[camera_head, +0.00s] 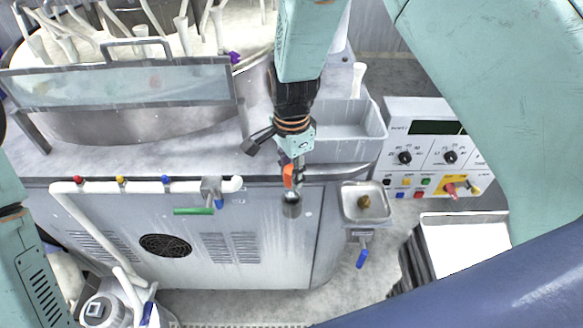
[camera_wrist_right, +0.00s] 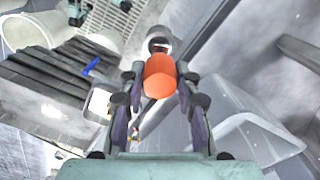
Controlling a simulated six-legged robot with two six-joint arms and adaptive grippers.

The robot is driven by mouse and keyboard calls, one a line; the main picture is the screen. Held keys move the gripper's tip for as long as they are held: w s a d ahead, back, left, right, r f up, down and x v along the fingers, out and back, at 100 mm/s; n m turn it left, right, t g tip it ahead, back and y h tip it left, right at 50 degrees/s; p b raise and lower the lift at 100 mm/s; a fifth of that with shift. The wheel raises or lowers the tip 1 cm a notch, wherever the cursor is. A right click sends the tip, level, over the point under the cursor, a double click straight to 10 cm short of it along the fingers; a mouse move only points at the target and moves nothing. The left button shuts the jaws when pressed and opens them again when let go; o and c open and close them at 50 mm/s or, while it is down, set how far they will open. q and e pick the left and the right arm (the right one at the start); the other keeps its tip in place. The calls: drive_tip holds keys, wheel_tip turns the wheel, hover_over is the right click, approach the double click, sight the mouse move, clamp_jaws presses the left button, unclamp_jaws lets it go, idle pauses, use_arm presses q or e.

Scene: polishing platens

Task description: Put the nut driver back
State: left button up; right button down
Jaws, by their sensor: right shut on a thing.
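The nut driver (camera_head: 291,200) has an orange handle and a grey metal socket end. My right gripper (camera_head: 290,168) is shut on it and holds it in front of the front edge of the steel machine, socket end lowest in the head view. In the right wrist view the orange handle (camera_wrist_right: 160,76) sits between the two fingers of the right gripper (camera_wrist_right: 160,90), with the metal end beyond it. My left gripper is not in view. I cannot make out a holder for the nut driver.
A small steel tray (camera_head: 349,212) with a brass piece is right of the nut driver, above a blue-handled valve (camera_head: 362,256). A grey basin (camera_head: 345,130) and a control panel (camera_head: 430,150) stand behind. A white-topped box (camera_head: 462,245) is lower right.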

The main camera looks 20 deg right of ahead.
drive_tip(key=c, duration=1.3)
unclamp_jaws()
drive_tip(key=o, duration=0.3)
drive_tip(key=shift+s, duration=0.1)
drive_tip(key=shift+o, duration=0.2)
